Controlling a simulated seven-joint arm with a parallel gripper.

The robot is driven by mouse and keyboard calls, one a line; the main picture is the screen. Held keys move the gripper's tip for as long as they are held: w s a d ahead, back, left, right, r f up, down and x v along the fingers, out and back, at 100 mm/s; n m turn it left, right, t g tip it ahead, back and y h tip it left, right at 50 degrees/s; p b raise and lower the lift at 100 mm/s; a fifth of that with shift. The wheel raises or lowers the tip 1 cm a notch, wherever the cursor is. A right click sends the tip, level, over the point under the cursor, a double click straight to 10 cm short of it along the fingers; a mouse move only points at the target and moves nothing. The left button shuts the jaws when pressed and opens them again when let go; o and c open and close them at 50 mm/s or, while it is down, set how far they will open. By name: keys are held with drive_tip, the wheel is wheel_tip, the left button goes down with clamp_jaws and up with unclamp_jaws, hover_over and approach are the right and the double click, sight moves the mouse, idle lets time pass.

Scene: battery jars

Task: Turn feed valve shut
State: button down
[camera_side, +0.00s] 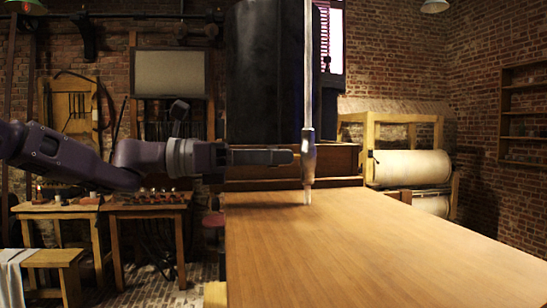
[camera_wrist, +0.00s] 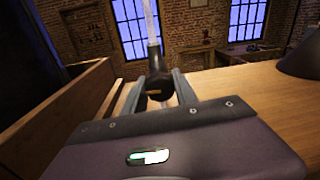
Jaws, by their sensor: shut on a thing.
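The feed valve (camera_side: 309,160) is a slim metal body on the lower end of a pale vertical tube (camera_side: 308,65), with a small light nozzle tip just above the table in the side view. In the wrist view the valve (camera_wrist: 154,60) looks dark, with a rounded part between the fingers and the clear tube (camera_wrist: 151,18) rising above it. My gripper (camera_side: 296,157) reaches in level from the left and is shut on the valve; its two fingers (camera_wrist: 159,90) lie on either side of it in the wrist view. The exact contact and the handle's angle are hard to make out.
The wooden table (camera_side: 370,245) is bare below and right of the valve. A large dark cylinder (camera_side: 265,75) stands behind the tube, with a low wooden ledge (camera_side: 340,160) at the table's back. Pale rolls (camera_side: 412,167) sit on a frame further back.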

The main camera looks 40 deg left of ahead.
drive_tip(key=m, duration=0.8)
drive_tip(key=shift+y, duration=0.3)
drive_tip(key=m, duration=0.4)
drive_tip(key=shift+m+y, duration=0.3)
drive_tip(key=shift+m, duration=1.8)
drive_tip(key=c, duration=1)
unclamp_jaws()
drive_tip(key=shift+o, duration=0.2)
